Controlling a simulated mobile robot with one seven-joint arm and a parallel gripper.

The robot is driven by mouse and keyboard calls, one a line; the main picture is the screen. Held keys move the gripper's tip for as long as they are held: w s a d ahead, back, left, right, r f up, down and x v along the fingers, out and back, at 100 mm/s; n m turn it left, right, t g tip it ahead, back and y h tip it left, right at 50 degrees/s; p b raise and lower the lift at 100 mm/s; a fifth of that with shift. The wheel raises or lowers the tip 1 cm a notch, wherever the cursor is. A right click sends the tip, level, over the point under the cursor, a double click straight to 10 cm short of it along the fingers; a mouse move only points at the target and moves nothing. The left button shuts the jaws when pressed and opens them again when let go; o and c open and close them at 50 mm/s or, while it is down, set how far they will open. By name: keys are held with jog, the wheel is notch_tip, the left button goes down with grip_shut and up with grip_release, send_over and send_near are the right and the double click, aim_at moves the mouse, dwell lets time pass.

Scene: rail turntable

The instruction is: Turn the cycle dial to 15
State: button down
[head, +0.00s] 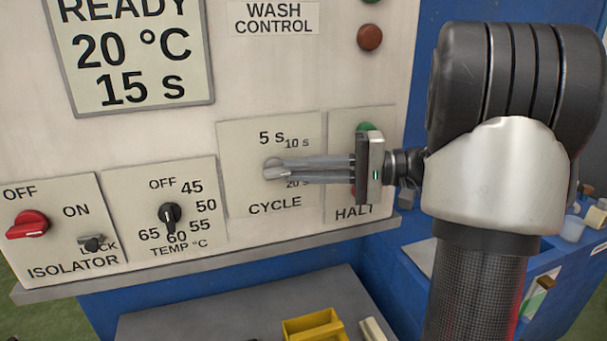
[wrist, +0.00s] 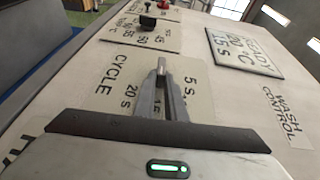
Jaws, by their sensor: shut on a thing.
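The cycle dial (head: 272,165) is a small pale knob on the CYCLE plate (head: 238,150) of the wash control panel. My gripper (head: 277,170) reaches in from the right and is shut on the dial; its fingers cover most of it. The marks 5 s, 10 s and part of 20 s show around it; the fingers hide the mark between 10 s and 20 s. In the wrist view the fingertips (wrist: 163,66) close around the dial, and its pointer direction cannot be made out. The display (head: 130,55) reads READY, 20 °C, 15 s.
Left of the cycle plate are the black temperature dial (head: 170,214), pointing down near 60, and the red isolator switch (head: 28,224). A green HALT-plate button (head: 365,128) is partly hidden behind my gripper. A yellow bin (head: 315,326) stands below on a grey surface.

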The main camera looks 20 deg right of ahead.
jog(key=shift+a+f+y, duration=0.25)
jog(key=shift+a+y, duration=0.05)
jog(key=shift+a, duration=0.1)
jog(key=c, duration=2)
grip_release()
jog(key=shift+o, duration=0.9)
jog(key=shift+a, duration=0.2)
jog(key=shift+d, duration=0.45)
jog(key=p+v, duration=0.2)
jog(key=v, duration=1.5)
jog(key=shift+o, duration=0.5)
